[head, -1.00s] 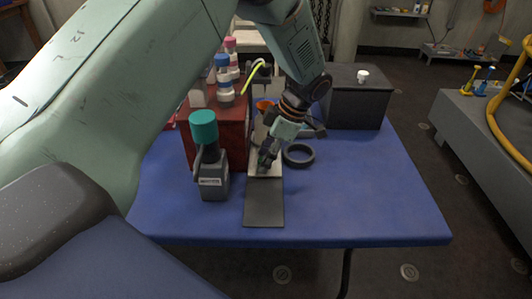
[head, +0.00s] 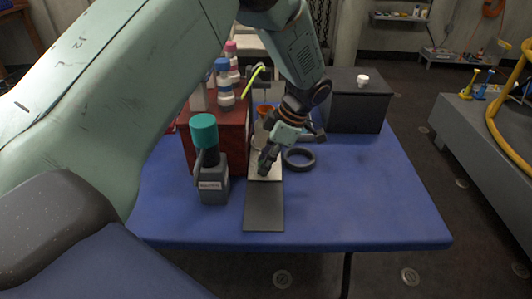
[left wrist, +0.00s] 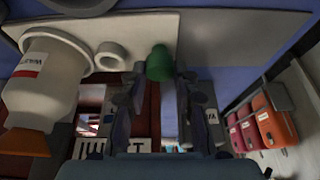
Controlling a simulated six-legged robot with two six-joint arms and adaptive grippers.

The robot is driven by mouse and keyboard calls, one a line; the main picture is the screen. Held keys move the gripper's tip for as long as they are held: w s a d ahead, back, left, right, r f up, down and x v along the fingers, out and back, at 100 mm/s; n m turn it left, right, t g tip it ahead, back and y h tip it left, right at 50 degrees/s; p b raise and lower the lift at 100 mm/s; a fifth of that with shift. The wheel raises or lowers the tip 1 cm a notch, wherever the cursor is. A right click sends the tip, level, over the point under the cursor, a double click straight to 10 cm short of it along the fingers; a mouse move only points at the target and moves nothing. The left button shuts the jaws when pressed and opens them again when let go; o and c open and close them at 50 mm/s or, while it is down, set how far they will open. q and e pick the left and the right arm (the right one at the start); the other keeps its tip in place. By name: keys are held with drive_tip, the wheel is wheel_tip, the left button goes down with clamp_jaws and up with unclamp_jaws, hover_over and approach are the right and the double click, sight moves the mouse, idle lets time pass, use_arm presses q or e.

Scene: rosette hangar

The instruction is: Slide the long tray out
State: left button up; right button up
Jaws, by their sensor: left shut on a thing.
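The long tray is a pale flat strip (head: 266,178) on the blue table in the head view, with a dark flat part (head: 264,208) in front of it. My left gripper (head: 263,168) is low over the pale strip, pointing down. In the left wrist view, its two fingers (left wrist: 161,82) are on either side of a short green knob-like piece (left wrist: 159,62). The gripper is shut on this piece. I cannot tell whether the piece is fixed to the tray. The pale panel (left wrist: 130,22) lies behind it. My right gripper is not in view.
A grey bottle with a teal cap (head: 211,165) stands close left of the tray. A dark ring (head: 299,158) lies close right. A red box (head: 232,135) and a dark box (head: 358,108) stand farther back. The table's front right is clear.

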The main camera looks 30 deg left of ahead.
use_arm(q)
drive_tip(key=shift+s+d+p, duration=0.45)
drive_tip(key=shift+s+d, duration=0.3)
drive_tip(key=shift+s, duration=0.45)
drive_tip(key=shift+s+d+p, duration=0.4)
drive_tip(key=shift+s+d, duration=0.4)
drive_tip(key=shift+s, duration=0.45)
drive_tip(key=shift+s+d+p, duration=0.45)
drive_tip(key=shift+s+d, duration=0.3)
drive_tip(key=shift+s, duration=0.45)
drive_tip(key=shift+s+d+p, duration=0.35)
drive_tip(key=shift+s+d, duration=0.1)
drive_tip(key=shift+s, duration=0.3)
drive_tip(key=shift+s+d+p, duration=0.35)
drive_tip(key=shift+s+d, duration=0.15)
drive_tip(key=shift+s, duration=0.2)
drive_tip(key=shift+s+d+p, duration=0.35)
drive_tip(key=shift+s+d, duration=0.1)
drive_tip(key=shift+s, duration=0.3)
drive_tip(key=o, duration=0.8)
drive_tip(key=shift+o, duration=0.2)
wheel_tip(320, 180, up, 7)
drive_tip(key=p, duration=0.5)
